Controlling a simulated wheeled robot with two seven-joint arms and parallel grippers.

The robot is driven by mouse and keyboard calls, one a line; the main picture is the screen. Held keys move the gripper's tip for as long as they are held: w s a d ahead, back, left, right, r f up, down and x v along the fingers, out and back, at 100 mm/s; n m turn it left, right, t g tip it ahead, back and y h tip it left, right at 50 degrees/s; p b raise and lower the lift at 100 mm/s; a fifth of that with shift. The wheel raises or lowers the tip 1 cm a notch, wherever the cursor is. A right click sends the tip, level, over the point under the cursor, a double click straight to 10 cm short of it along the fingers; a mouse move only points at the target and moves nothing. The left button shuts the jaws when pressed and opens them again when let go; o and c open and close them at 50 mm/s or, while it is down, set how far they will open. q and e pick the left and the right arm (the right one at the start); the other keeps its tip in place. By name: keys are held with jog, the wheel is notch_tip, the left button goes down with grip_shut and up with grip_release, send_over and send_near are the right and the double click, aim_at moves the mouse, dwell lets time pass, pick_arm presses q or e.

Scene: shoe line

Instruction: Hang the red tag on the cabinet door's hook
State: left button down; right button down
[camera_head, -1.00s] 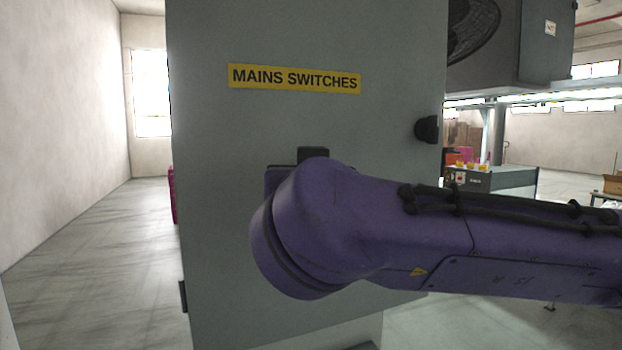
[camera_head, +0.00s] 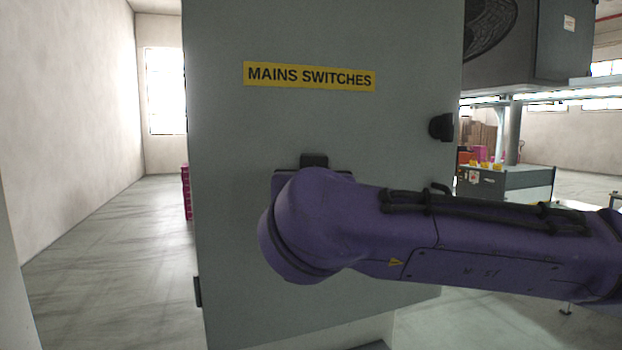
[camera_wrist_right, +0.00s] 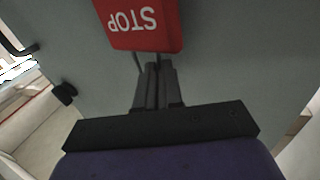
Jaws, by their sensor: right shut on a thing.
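The red tag (camera_wrist_right: 138,22) with white STOP lettering shows upside down at the top of the right wrist view. My right gripper (camera_wrist_right: 157,68) is shut just below it in that picture, holding the tag. A thin dark cord or edge shows beside the fingers, and the exact grip point is unclear. Behind the tag is the grey cabinet door (camera_head: 230,200), with a yellow MAINS SWITCHES label (camera_head: 309,76). In the head view, my purple right arm hides the tag and most of that gripper. I cannot make out the hook in either view. My left gripper is not in view.
A black knob (camera_head: 441,127) sits near the door's right edge, and also shows at the left in the right wrist view (camera_wrist_right: 64,93). Magenta crates (camera_head: 187,190) stand behind the cabinet's left side. Open floor (camera_head: 110,270) lies to the left.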

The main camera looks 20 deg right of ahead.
jog(key=c, duration=1.2)
grip_release()
jog(key=shift+r, duration=0.1)
jog(key=shift+a, duration=0.1)
